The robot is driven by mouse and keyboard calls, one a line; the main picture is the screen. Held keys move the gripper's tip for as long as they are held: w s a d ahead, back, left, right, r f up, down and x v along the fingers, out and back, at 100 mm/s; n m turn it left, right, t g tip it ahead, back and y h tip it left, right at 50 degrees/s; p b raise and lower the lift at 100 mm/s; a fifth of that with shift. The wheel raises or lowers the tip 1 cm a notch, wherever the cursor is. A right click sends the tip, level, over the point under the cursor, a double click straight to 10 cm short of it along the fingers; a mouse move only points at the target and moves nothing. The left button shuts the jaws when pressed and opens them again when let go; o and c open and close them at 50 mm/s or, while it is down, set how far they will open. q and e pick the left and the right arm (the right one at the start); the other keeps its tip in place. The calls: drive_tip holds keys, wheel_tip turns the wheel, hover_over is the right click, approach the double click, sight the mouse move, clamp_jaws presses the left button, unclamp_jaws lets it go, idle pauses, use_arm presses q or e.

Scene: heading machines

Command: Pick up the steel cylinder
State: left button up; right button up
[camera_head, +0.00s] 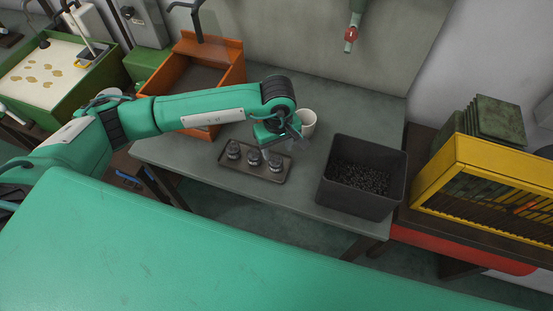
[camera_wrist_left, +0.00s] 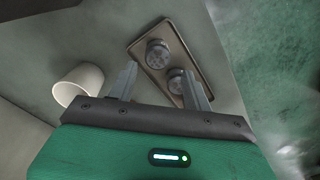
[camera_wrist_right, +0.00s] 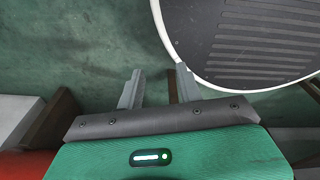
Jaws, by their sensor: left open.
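Several small grey metal cylinders, one of them the left one (camera_head: 234,150), stand in a row with a middle one (camera_head: 254,158) and a right one (camera_head: 275,165) on a brown tray (camera_head: 238,172). I cannot tell which is meant as the steel cylinder. My left gripper (camera_head: 290,138) is open and empty above the back right of the tray. In the left wrist view, one cylinder (camera_wrist_left: 158,54) shows beyond its fingers (camera_wrist_left: 160,80), and another (camera_wrist_left: 177,82) is near the right finger. My right gripper (camera_wrist_right: 158,84) is open and empty, away from the tray.
A black bin (camera_head: 362,207) of small dark pieces is to the right. An orange box (camera_head: 204,72) is at the back left. A round-edged ridged plate (camera_wrist_right: 245,40) is near my right gripper.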

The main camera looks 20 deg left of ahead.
sight(276, 160)
use_arm(q)
drive_tip(key=f+p, duration=0.1)
drive_tip(key=f, duration=0.3)
drive_tip(key=shift+w, duration=0.2)
drive_tip(key=shift+f, duration=0.3)
drive_tip(key=shift+a+f+p, duration=0.15)
drive_tip(key=shift+f+p, duration=0.25)
drive_tip(key=shift+p, duration=0.2)
drive_tip(key=f, duration=0.1)
drive_tip(key=f+p, duration=0.2)
drive_tip(key=shift+w+a+f, duration=0.15)
drive_tip(key=shift+w+a, duration=0.05)
drive_tip(key=shift+w, duration=0.1)
drive_tip(key=shift+f, duration=0.5)
drive_tip(key=c, duration=0.9)
use_arm(e)
drive_tip(key=r, duration=0.1)
drive_tip(key=s+r, duration=0.1)
drive_tip(key=r, duration=0.1)
drive_tip(key=s+r, duration=0.1)
drive_tip(key=shift+r, duration=0.35)
